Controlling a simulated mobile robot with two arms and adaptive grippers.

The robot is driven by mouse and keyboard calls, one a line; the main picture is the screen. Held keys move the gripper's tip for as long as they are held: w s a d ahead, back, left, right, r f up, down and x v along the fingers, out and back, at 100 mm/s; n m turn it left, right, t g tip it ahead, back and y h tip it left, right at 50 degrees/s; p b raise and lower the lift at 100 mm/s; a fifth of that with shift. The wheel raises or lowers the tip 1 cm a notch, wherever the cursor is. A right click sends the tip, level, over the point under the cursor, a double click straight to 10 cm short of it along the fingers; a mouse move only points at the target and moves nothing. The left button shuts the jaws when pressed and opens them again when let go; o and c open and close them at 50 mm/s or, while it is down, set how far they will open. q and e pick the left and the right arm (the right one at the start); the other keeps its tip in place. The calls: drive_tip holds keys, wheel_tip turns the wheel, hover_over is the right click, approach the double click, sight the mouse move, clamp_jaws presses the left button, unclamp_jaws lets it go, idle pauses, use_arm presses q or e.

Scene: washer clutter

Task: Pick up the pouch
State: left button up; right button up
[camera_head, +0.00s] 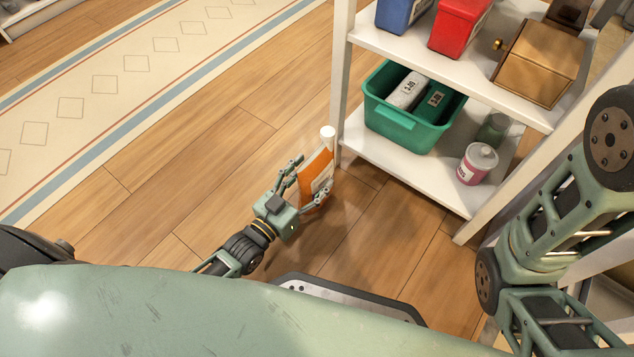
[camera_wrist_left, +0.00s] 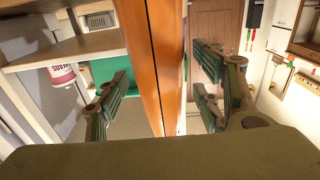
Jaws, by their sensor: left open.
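The orange pouch (camera_head: 316,178), with a pale label panel, is upright on edge by the shelf unit's near left post. My left gripper (camera_head: 311,183) is open with its fingers on either side of the pouch. In the left wrist view the pouch (camera_wrist_left: 164,60) shows as a tall orange strip between the finger pairs, with a gap visible on both sides. The pouch's lower end is partly hidden by the gripper. My right arm is at the right edge of the head view; its gripper is out of view.
A white shelf unit (camera_head: 400,170) stands right of the pouch. Its lower shelf holds a green bin (camera_head: 408,132) with packets inside and a pink-labelled jar (camera_head: 477,164). Wooden floor to the left is clear.

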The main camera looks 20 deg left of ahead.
use_arm(q)
drive_tip(key=shift+b+x, duration=0.6)
drive_tip(key=shift+x, duration=0.75)
drive_tip(key=shift+c, duration=0.2)
drive_tip(key=shift+f, duration=0.1)
clamp_jaws()
